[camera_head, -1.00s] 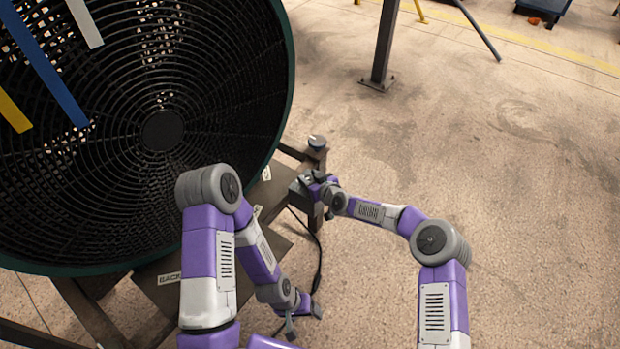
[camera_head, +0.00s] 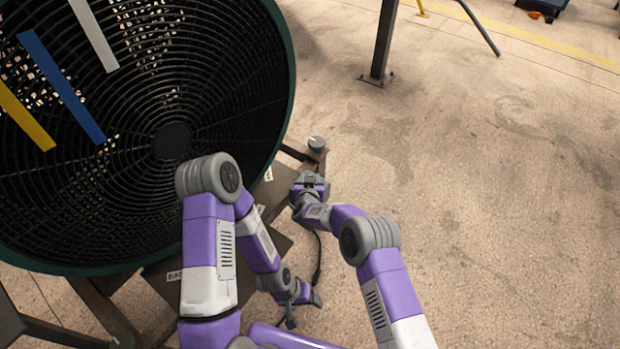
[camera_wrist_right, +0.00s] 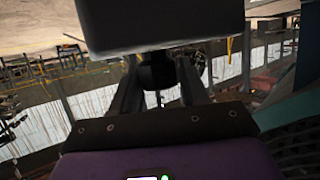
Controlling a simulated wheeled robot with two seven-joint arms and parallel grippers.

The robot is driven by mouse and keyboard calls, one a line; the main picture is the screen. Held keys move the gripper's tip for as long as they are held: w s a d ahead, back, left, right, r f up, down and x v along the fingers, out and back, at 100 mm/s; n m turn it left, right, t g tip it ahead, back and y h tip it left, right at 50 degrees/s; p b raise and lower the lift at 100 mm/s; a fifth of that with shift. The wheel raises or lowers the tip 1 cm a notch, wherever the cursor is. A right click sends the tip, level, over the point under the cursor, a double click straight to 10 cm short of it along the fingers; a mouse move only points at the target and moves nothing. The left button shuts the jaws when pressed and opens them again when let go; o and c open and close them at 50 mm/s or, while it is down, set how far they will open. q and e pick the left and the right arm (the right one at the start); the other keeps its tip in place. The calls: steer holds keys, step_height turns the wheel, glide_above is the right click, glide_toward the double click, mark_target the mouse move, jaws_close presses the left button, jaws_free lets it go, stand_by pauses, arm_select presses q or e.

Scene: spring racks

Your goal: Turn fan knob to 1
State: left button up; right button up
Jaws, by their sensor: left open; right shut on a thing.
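A large round fan (camera_head: 172,140) with a black grille and a dark green rim fills the left of the head view. A dark round knob (camera_wrist_right: 158,72) sits against a grey box (camera_wrist_right: 160,25) in the right wrist view. My right gripper (camera_wrist_right: 158,95) is shut on this knob, with one finger on each side. In the head view my right gripper (camera_head: 309,190) is at the grey box beside the fan's stand, and the knob is hidden. My left gripper (camera_head: 303,308) is open and empty, lower down. I cannot read the knob's setting.
A small round dial-like part (camera_head: 316,144) sits on the end of the stand near the fan's rim. A black cable (camera_head: 318,262) hangs below my right gripper. A dark metal post (camera_head: 383,45) stands farther back. The concrete floor on the right is clear.

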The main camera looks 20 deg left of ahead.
steer(key=shift+m+h, duration=0.6)
steer(key=shift+h, duration=0.1)
steer(key=o, duration=1)
steer(key=shift+c, duration=0.2)
steer(key=shift+s+r, duration=0.3)
steer(key=shift+s, duration=0.25)
steer(key=p+v, duration=0.2)
steer(key=v, duration=0.4)
steer(key=shift+s, duration=0.2)
steer(key=shift+d+f, duration=0.1)
